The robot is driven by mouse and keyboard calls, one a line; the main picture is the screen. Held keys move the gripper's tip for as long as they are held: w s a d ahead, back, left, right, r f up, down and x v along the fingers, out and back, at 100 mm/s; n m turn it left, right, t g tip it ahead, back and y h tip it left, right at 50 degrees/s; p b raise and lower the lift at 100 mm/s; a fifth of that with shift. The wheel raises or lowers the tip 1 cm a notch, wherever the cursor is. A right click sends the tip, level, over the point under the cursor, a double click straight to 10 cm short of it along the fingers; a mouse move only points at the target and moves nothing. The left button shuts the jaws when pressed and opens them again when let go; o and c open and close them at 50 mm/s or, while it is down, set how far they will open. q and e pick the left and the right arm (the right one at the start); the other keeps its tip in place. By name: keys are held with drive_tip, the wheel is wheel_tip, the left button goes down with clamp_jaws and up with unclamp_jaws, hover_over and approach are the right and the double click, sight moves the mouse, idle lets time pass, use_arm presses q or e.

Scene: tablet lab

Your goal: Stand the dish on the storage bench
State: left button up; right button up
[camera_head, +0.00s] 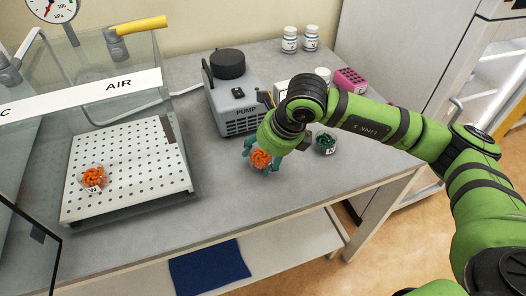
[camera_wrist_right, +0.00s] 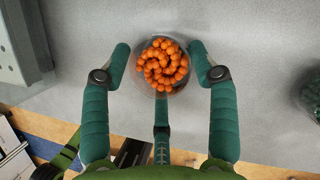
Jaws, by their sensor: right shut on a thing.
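A clear round dish of orange beads (camera_head: 261,159) is between the fingers of my right gripper (camera_head: 262,163), over the grey bench top (camera_head: 218,182). My right gripper is shut on this dish. In the right wrist view the dish (camera_wrist_right: 162,66) sits between the teal fingers (camera_wrist_right: 162,72), with its beads facing the camera. I cannot tell whether its base touches the bench. Another dish of orange beads (camera_head: 93,179) stands on the perforated white plate (camera_head: 128,203) at left. A dish of dark green beads (camera_head: 325,143) stands right of my gripper. My left gripper is not in view.
A grey pump (camera_head: 235,117) stands behind my right gripper. A clear-walled chamber with an AIR label (camera_head: 118,84) is at left. White bottles (camera_head: 290,39) and a pink rack (camera_head: 350,80) stand at the back. Bench is bare between plate and gripper. A blue mat (camera_head: 208,268) lies below.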

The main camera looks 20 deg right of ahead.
drive_tip(key=shift+f, duration=0.15)
drive_tip(key=o, duration=1.2)
drive_tip(key=shift+r, duration=0.35)
drive_tip(key=b+v, duration=0.1)
drive_tip(key=v, duration=1)
drive_tip(key=shift+s+d+r+b, duration=0.1)
drive_tip(key=shift+s+r+b, duration=0.1)
drive_tip(key=shift+r+b, duration=0.1)
